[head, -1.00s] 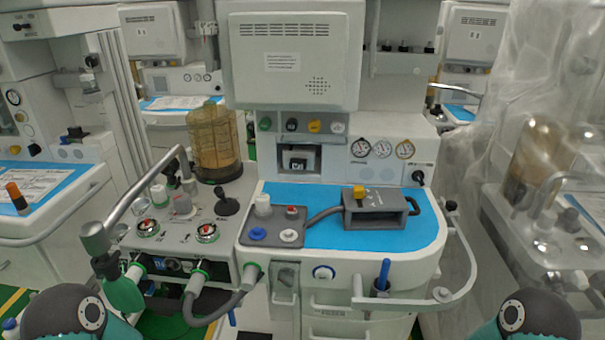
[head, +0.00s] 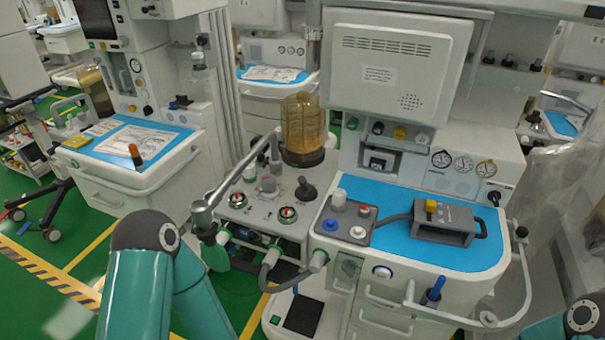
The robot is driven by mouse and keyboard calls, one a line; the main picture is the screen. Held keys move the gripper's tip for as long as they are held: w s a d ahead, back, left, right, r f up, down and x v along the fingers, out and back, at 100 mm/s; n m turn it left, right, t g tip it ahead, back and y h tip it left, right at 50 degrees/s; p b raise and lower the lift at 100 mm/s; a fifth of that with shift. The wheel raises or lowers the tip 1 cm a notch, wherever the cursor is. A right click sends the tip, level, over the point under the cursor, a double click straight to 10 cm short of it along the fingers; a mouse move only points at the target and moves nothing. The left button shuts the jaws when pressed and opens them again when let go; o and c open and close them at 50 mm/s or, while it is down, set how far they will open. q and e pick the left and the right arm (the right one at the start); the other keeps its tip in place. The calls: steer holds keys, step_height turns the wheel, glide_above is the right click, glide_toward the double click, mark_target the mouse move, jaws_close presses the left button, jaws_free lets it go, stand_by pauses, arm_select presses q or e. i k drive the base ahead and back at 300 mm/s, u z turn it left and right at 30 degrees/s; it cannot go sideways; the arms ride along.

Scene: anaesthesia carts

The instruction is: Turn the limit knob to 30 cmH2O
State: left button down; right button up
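The breathing unit (head: 262,212) of the middle cart stands near the centre in the head view. On its top are a clear-grey knob (head: 268,184), a black knob (head: 306,190) and two round gauges with red on their faces, a left gauge (head: 238,201) and a right gauge (head: 288,215). I cannot tell for certain which knob is the limit knob, and no scale marks are readable. My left arm shows at the lower left and a piece of my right arm at the lower right corner. Neither gripper is in the picture.
An amber canister (head: 303,130) stands behind the knobs. A metal bag arm (head: 232,182) slants across the unit's left front, with a green bag (head: 214,256) below. A grey box (head: 446,222) sits on the blue mat (head: 385,243).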

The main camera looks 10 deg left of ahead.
mark_target(268, 182)
steer(key=z, duration=0.65)
steer(key=k, duration=0.9)
steer(key=u, duration=0.9)
steer(key=i, duration=1)
